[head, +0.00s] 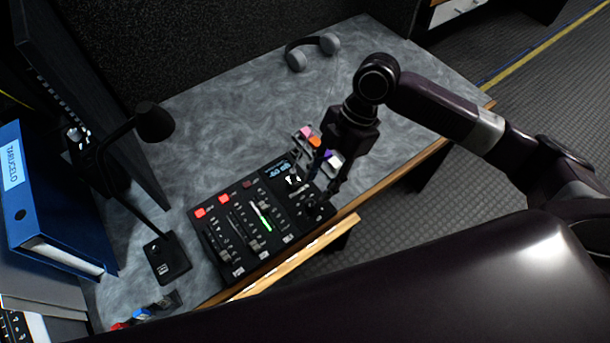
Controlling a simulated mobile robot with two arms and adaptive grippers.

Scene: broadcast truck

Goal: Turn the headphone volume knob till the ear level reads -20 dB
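The black mixer panel (212,240) lies on the grey desk near its front edge, with faders, red buttons and a lit green fader strip. A small display (279,170) with pale blue digits is at its far right part; I cannot read the value surely. A dark round knob (319,212) sits at the panel's right corner. My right gripper (318,188) points down over this corner, its fingers apart and close to the knob; whether they touch it is unclear. The gripper partly hides the panel there. My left gripper is not in view.
Grey headphones (312,48) lie at the desk's back. A rack with coloured pieces (308,133) stands just behind the panel. A black desk lamp (155,122), a monitor and a blue binder (50,200) fill the left. The desk's back right is clear.

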